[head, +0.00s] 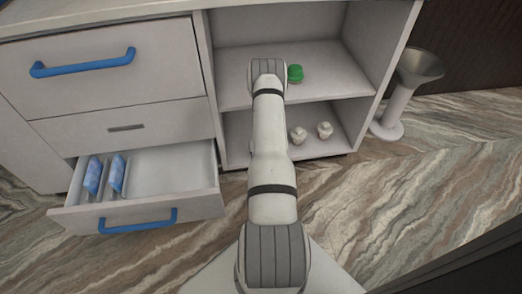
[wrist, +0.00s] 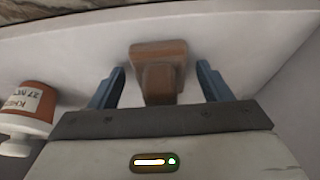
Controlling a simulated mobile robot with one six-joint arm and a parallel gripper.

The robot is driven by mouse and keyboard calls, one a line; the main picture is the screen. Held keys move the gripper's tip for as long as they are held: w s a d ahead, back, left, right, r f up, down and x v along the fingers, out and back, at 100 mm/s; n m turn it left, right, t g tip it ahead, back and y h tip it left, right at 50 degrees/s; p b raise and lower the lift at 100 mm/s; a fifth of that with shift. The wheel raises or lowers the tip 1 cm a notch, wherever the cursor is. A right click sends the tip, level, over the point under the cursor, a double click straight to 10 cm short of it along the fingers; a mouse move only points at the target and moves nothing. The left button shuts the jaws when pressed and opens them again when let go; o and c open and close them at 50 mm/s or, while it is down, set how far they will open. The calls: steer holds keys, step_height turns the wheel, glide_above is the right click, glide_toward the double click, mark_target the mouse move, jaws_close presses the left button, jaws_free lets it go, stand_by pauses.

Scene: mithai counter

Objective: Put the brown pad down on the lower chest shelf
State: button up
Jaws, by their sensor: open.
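The brown pad (wrist: 158,52), a wooden-looking block with a narrower raised part, rests on a pale surface in the wrist view. My gripper (wrist: 160,70) is open, with one blue finger on each side of the pad and a visible gap to each. In the head view my arm hides the pad and my gripper. The lower chest shelf (head: 238,147) is the bottom level of the open white chest, partly behind my arm. I cannot tell for certain which shelf surface the wrist view shows.
Two small whitish objects (head: 311,132) sit on the lower shelf, a green item (head: 295,74) on the upper. An open drawer (head: 165,185) holds blue packets. A metal-topped stand (head: 395,110) is at right.

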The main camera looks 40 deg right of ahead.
steer(key=shift+r, duration=0.1)
steer(key=shift+r+p, duration=0.35)
steer(key=p+v, duration=0.4)
steer(key=v, duration=0.7)
steer(key=shift+s+r, duration=0.15)
steer(key=shift+a, duration=0.1)
